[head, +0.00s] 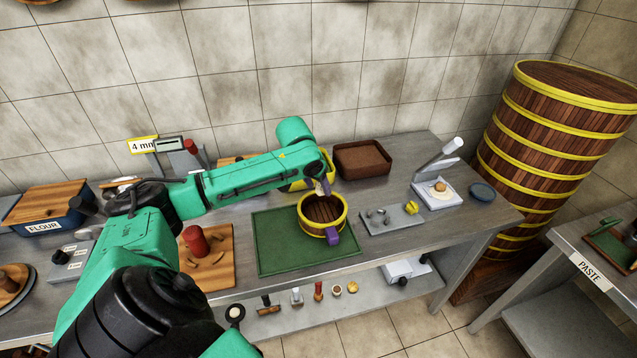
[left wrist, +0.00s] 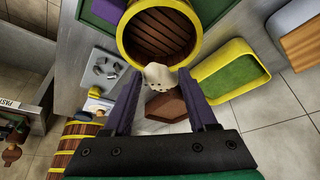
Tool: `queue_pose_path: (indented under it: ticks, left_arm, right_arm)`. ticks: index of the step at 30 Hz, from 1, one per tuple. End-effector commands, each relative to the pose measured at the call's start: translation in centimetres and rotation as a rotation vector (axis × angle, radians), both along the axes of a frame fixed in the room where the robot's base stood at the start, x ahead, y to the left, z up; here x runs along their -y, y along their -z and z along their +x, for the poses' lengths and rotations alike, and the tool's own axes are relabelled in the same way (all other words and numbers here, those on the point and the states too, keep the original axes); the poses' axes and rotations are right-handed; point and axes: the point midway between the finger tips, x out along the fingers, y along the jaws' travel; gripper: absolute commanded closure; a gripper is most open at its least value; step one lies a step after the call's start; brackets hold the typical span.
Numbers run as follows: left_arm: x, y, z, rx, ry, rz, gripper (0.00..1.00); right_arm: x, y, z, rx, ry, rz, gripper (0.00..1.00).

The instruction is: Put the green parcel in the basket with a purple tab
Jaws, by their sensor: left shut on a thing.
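The basket (head: 304,222) is a round wooden one with yellow bands and a purple tab (head: 333,236) on its front right. It stands on a green mat (head: 275,255), and its slatted floor looks bare. In the left wrist view the basket (left wrist: 122,38) shows its open mouth. My left gripper (head: 321,187) is at the basket's back rim. In the left wrist view it (left wrist: 158,86) is shut on a small pale cream parcel (left wrist: 158,76), which overlaps the near rim in the picture; I cannot tell its height above it. I see no clearly green parcel. My right gripper is not in view.
A yellow tray with a green floor (left wrist: 228,80) lies beside the basket, partly behind my arm. A brown tray (head: 362,160), a grey plate with small items (head: 393,218) and a scale (head: 437,195) stand to the right. A tall steamer tower (head: 545,130) rises past the table's right end.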

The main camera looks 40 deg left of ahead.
Motion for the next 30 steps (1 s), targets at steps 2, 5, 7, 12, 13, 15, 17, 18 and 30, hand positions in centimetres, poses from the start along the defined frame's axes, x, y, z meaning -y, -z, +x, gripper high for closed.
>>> queue_pose_path:
  ticks: [2,5,7,12,13,15,17,18,30]
  left_arm:
    - [0.1,0.4,-0.1,-0.002,0.0,-0.003,1.0]
    - [0.1,2.2,-0.1,-0.002,0.0,-0.003,1.0]
    - [0.1,3.3,0.0,-0.001,0.0,-0.002,1.0]
    - [0.1,5.8,0.0,0.0,0.0,-0.002,1.0]
    - [0.0,6.3,0.0,-0.001,0.0,-0.002,1.0]
    - [0.1,7.4,0.0,-0.002,-0.001,-0.004,1.0]
    - [0.1,8.2,0.0,0.0,0.0,-0.003,1.0]
    - [0.0,8.7,0.0,0.0,0.0,-0.002,1.0]
    - [0.0,10.5,0.1,0.001,0.001,-0.002,1.0]
  right_arm:
    - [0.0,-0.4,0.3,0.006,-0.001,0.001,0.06]
    - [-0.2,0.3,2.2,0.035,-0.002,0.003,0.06]
    - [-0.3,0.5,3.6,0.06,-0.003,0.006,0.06]
    - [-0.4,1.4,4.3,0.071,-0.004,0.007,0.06]
    - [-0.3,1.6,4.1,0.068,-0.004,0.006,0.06]
    - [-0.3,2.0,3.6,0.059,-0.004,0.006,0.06]
    - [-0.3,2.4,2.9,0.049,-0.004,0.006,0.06]
    - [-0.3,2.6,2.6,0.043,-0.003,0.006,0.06]
    - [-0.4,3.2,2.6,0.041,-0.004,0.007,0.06]
